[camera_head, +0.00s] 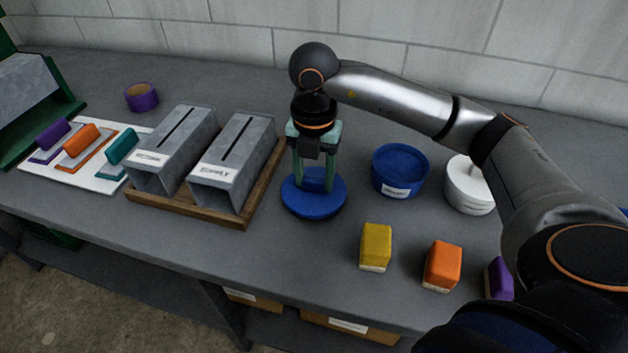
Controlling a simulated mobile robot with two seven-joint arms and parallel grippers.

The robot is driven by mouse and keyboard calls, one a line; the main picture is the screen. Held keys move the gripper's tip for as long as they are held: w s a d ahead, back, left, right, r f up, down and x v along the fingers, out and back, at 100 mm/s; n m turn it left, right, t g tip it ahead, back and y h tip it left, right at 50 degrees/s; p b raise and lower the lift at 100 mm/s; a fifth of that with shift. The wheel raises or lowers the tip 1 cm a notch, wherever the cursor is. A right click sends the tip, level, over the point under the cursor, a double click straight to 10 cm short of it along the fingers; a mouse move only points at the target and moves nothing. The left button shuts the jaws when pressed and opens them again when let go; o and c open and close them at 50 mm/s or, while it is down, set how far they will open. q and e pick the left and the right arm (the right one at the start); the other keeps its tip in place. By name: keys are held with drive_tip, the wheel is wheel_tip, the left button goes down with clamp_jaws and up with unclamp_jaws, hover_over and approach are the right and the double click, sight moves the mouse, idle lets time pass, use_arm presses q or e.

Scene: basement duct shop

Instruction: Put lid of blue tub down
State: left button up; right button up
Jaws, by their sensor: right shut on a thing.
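The blue lid (309,208) is a round disc left of the blue tub, just right of the wooden tray. My right gripper (314,183) points down over the lid, its pale green fingers shut on the lid's top, hiding its middle. The lid looks level and is at or just above the table; I cannot tell whether it touches. The blue tub (399,172) stands uncovered on the table, with a white label on its front. My left gripper is not in view.
A wooden tray (262,196) holds two grey ducts (233,162) close left of the lid. A white tub (468,188) stands right of the blue tub. Yellow (376,246), orange (443,266) and purple (499,278) blocks lie near the front edge. Purple tape (141,97) lies back left.

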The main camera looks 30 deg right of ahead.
drive_tip(key=shift+f, duration=0.8)
drive_tip(key=shift+f, duration=0.1)
drive_tip(key=o, duration=0.9)
drive_tip(key=shift+f, duration=0.1)
drive_tip(key=shift+c, duration=0.2)
drive_tip(key=o, duration=0.5)
drive_tip(key=shift+c, duration=0.2)
